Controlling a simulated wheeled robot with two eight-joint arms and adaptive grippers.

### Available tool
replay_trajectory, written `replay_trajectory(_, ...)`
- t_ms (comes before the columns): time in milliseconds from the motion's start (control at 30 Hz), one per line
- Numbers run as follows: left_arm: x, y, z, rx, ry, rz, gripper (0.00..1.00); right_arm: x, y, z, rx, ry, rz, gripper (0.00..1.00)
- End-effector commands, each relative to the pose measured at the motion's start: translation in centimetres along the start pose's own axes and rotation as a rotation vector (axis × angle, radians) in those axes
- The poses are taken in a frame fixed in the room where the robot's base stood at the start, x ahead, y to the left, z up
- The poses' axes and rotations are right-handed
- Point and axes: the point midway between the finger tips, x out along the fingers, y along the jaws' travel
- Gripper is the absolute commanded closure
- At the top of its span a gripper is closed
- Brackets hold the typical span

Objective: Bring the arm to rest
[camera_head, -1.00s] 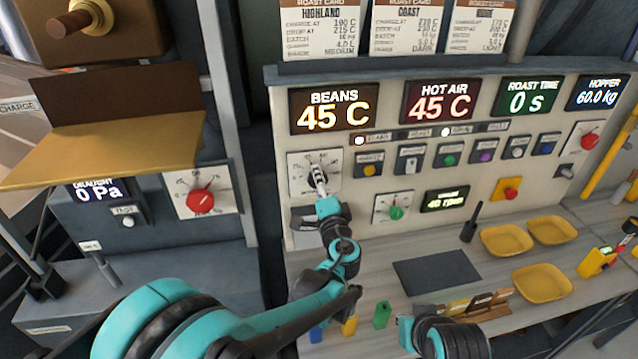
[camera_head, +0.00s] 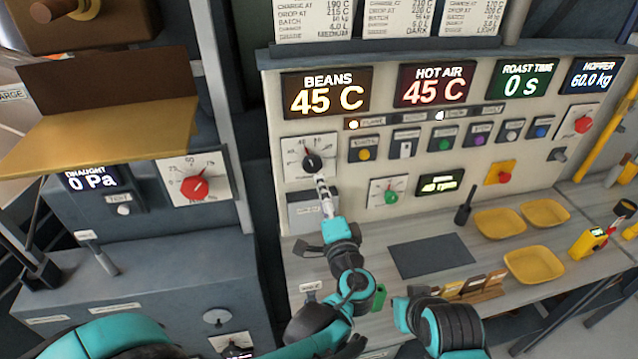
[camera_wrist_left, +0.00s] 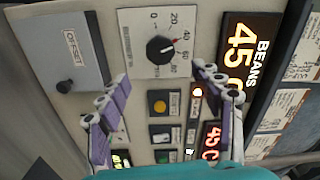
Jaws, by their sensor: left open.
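My left gripper (camera_head: 325,192) is just below the black dial knob (camera_head: 312,161) on the control panel. In the left wrist view its two fingers (camera_wrist_left: 163,98) are spread apart with nothing between them. The knob also shows in the left wrist view (camera_wrist_left: 160,49), clear of the fingers, its red mark near 40. My left arm (camera_head: 350,285) reaches up from the bottom over the bench. Part of my right arm (camera_head: 445,325) shows at the bottom; its fingers cannot be seen.
The panel (camera_head: 285,130) carries buttons, displays and a green knob (camera_head: 391,197). On the bench are a dark mat (camera_head: 430,257), yellow trays (camera_head: 500,223), a card rack (camera_head: 480,287) and a black upright handle (camera_head: 465,205). A brass chute (camera_head: 100,140) juts out at left.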

Motion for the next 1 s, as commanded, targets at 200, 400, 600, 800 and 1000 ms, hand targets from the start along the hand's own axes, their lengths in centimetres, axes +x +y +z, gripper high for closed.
replay_trajectory(200,-1.0,0.0,0.0,0.0,0.0,0.0,0.34,0.0,0.0,0.0,0.0,0.0,0.0,1.0)
replay_trajectory(400,-1.0,0.0,0.0,0.0,-0.001,0.0,0.34,0.0,0.0,0.0,0.0,0.0,0.0,1.0)
replay_trajectory(600,-0.9,0.0,0.1,-0.001,-0.003,0.002,0.34,0.0,0.0,0.0,0.0,0.0,0.0,1.0)
replay_trajectory(800,-0.1,1.0,6.3,-0.097,-0.119,0.124,0.34,0.7,0.0,0.5,0.0,0.0,0.0,1.0)
replay_trajectory(1000,-2.8,4.6,18.6,-0.388,-0.367,0.399,0.34,2.0,0.0,1.5,0.0,0.0,0.0,1.0)
